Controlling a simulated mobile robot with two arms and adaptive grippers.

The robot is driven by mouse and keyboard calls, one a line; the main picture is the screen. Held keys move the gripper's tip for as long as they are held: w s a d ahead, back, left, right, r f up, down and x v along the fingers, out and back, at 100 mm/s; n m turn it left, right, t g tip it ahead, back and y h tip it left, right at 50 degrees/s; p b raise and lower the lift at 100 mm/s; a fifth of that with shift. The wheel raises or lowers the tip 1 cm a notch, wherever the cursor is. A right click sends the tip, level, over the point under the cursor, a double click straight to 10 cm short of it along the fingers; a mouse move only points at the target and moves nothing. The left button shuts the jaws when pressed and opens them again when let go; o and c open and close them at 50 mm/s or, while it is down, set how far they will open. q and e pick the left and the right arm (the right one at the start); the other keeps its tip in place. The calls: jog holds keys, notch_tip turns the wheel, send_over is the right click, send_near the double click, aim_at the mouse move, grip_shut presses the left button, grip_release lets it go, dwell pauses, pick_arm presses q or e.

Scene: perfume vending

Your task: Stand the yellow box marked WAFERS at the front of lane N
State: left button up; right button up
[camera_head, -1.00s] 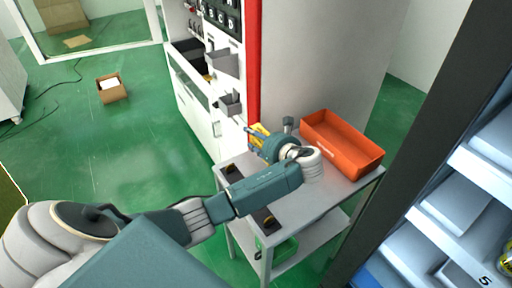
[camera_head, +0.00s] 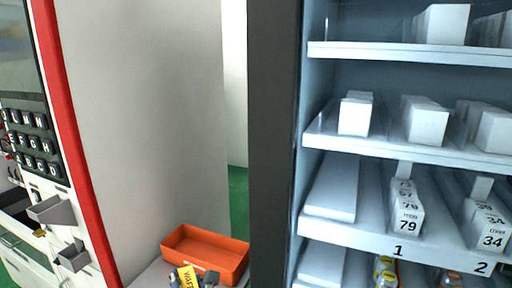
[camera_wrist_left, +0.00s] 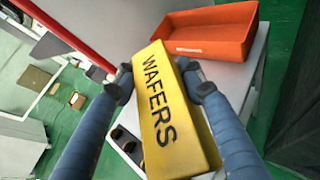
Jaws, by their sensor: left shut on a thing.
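The yellow box marked WAFERS (camera_wrist_left: 172,110) is held between the two fingers of my left gripper (camera_wrist_left: 158,76) in the left wrist view. The gripper is shut on its sides, with the lettering facing the camera. In the head view the yellow box (camera_head: 187,276) shows only in part at the bottom edge, in front of the orange tray, with the tips of my left gripper (camera_head: 191,280) beside it. The shelf unit's visible lane labels read 1 and 2 (camera_head: 440,256); I see no label N on it. My right gripper is not in view.
An orange tray (camera_head: 205,254) sits on a grey table (camera_wrist_left: 255,60). A dark upright post (camera_head: 272,140) edges the shelf unit. White boxes (camera_head: 354,114) stand on its shelves, and several bottles are partly visible on the lowest one. A keypad panel (camera_head: 32,140) is at left.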

pick_arm(q)
jog(key=s+d+r+m+t+h, duration=0.1)
jog(key=s+d+r+m+h, duration=0.15)
jog(key=s+d, duration=0.25)
jog(key=s+d+r+m+h, duration=0.1)
jog(key=s+d+m+h, duration=0.15)
jog(key=s+d, duration=0.25)
jog(key=s+a+n+g+y, duration=0.3)
jog(key=a+n+g+y, duration=0.2)
jog(key=a+n+y, duration=0.6)
jog(key=w+d+m+t+h, duration=0.3)
jog(key=d+m+t+h, duration=0.2)
jog(key=d+m+h, duration=0.5)
jog(key=shift+w+d+m+h, duration=0.25)
jog(key=shift+d+h, duration=0.25)
jog(key=shift+h, duration=0.4)
